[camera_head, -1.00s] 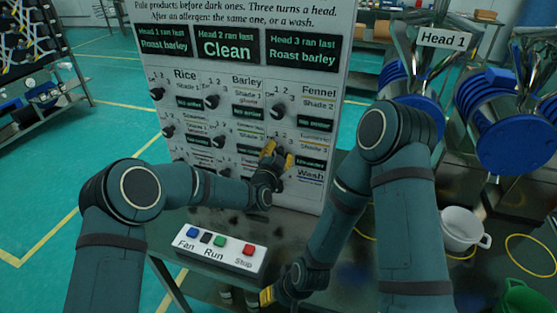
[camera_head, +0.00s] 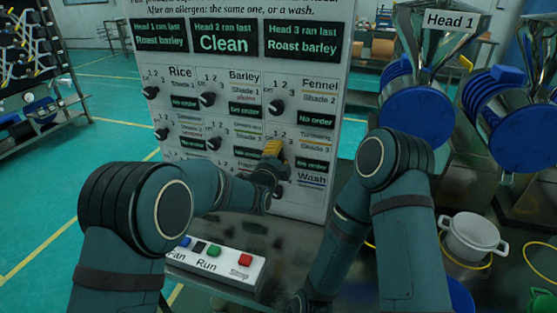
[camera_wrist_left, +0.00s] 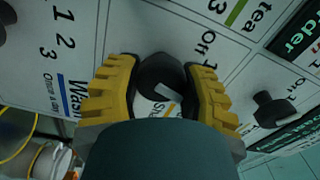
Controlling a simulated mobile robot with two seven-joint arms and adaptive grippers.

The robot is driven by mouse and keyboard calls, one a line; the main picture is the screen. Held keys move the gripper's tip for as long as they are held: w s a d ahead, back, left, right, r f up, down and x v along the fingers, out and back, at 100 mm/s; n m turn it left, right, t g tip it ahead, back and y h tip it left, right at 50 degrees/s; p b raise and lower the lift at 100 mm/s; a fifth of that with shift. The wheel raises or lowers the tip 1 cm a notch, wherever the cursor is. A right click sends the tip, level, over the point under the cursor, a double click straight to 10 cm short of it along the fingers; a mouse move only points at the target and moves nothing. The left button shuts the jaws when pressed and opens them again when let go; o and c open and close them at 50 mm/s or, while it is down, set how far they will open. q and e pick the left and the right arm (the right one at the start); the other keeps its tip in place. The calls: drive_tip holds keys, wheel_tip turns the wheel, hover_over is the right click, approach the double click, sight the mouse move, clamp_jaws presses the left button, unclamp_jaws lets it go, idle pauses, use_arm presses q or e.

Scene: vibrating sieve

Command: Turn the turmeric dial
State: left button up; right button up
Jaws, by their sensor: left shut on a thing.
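The turmeric dial is at my left gripper (camera_head: 274,150), beside the Turmeric label (camera_head: 316,136) in the panel's right column. In the left wrist view, the left gripper (camera_wrist_left: 160,82) has its yellow fingers on either side of a dark dial (camera_wrist_left: 160,72) with a pale pointer mark. It is shut on this dial. The head view hides most of the dial behind the fingers. An orange mark shows between the fingers in the wrist view. My right forearm runs down to the bottom edge of the head view, and its gripper is out of sight.
The white panel (camera_head: 338,60) carries several other dials, including the Fennel dial (camera_head: 276,107) above and the Barley dial (camera_head: 208,98) to the left. A button box (camera_head: 215,263) stands below. A white pot (camera_head: 474,237) is at the right.

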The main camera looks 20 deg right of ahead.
idle(0.4)
use_arm(q)
drive_tip(key=o, duration=1.2)
drive_tip(key=shift+a, duration=0.1)
drive_tip(key=v, duration=1.2)
